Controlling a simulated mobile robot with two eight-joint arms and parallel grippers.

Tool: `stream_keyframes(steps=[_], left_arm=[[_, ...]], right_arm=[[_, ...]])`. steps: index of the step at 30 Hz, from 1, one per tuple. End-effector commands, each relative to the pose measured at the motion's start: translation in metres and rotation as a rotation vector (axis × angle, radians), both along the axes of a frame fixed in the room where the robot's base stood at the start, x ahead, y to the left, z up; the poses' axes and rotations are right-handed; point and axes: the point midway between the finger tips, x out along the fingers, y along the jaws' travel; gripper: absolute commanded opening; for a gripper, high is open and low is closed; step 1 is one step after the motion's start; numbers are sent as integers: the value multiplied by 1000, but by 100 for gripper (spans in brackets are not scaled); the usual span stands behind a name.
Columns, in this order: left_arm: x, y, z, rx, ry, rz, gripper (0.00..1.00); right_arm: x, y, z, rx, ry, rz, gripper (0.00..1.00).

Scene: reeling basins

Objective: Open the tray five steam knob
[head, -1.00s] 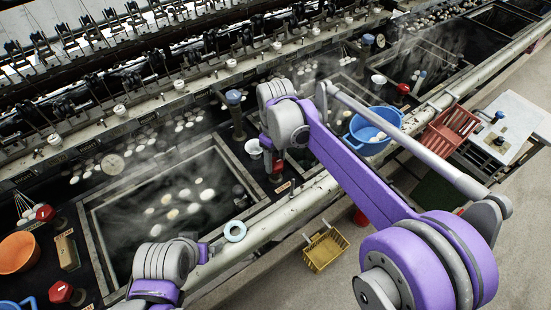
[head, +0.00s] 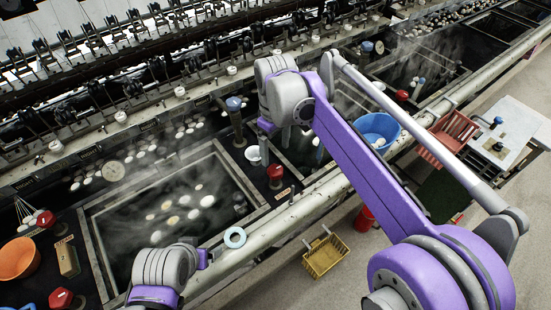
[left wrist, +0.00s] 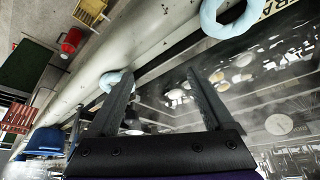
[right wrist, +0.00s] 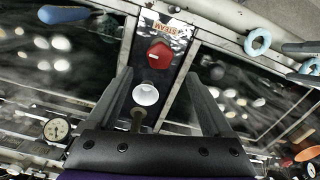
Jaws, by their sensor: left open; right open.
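A red steam knob (head: 275,172) stands on the dark strip between two basins, with a STEAM label beside it. In the right wrist view the red knob (right wrist: 160,54) lies just beyond and between the fingertips of my open, empty right gripper (right wrist: 160,74), apart from them. In the head view the wrist of that arm hangs above and behind the knob, and its fingers are mostly hidden. My left gripper (left wrist: 158,74) is open and empty over the front rail. No tray number is readable, so I cannot tell which basin is tray five.
A white cup (head: 253,154) and a blue-topped post (head: 235,104) stand close to the knob. Other red knobs are at the left (head: 45,221) and right (head: 401,97). A pale blue ring (head: 235,237) lies on the front rail (head: 285,217). Steaming basins flank the strip.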

Motion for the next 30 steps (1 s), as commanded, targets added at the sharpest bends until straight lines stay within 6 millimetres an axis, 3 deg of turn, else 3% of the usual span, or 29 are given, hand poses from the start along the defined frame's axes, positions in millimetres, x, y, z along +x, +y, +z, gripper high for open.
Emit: stream_keyframes(steps=[6,20,26,30], left_arm=[[1,0,3,0,-1,0,86],[1,0,3,0,-1,0,86],[1,0,3,0,-1,0,86],[1,0,3,0,-1,0,86]], right_arm=[[0,0,27,0,0,0,86],[-3,-5,31,3,-6,-13,86],[-33,-45,26,29,-75,-154,86],[-77,-88,9,64,-163,-329,86]])
